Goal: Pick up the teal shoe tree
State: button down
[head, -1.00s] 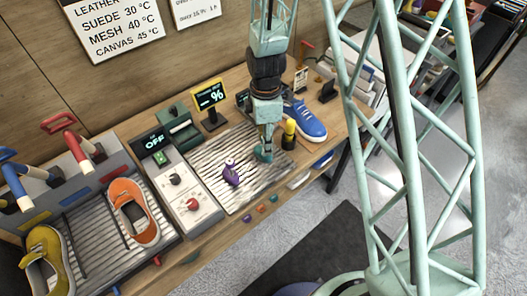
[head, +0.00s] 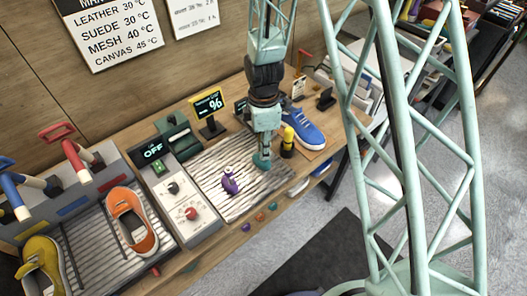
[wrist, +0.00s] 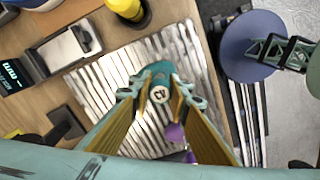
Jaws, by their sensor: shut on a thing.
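The teal shoe tree (wrist: 163,70) is between the fingers of my gripper (wrist: 160,93) in the wrist view. Its rounded end with a pale round mark faces the camera. My gripper is shut on it from both sides. In the head view the teal shoe tree (head: 262,162) is under my gripper (head: 264,148), at the right part of the ribbed rack. I cannot tell whether it touches the rack.
A purple shoe tree (head: 230,182) is to the left on the ribbed rack (head: 213,190). A yellow-and-black bottle (head: 288,143) and a blue sneaker (head: 305,130) stand close on the right. A control box (head: 183,200) and an orange shoe (head: 132,222) are farther left.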

jog(key=shift+r, duration=1.6)
jog(key=s+d+b, duration=0.1)
jog(key=s+d, duration=0.1)
jog(key=s, duration=0.5)
jog(key=s+d+r+b, duration=0.1)
jog(key=s+d, duration=0.2)
jog(key=s, duration=0.5)
jog(key=shift+d+r, duration=0.25)
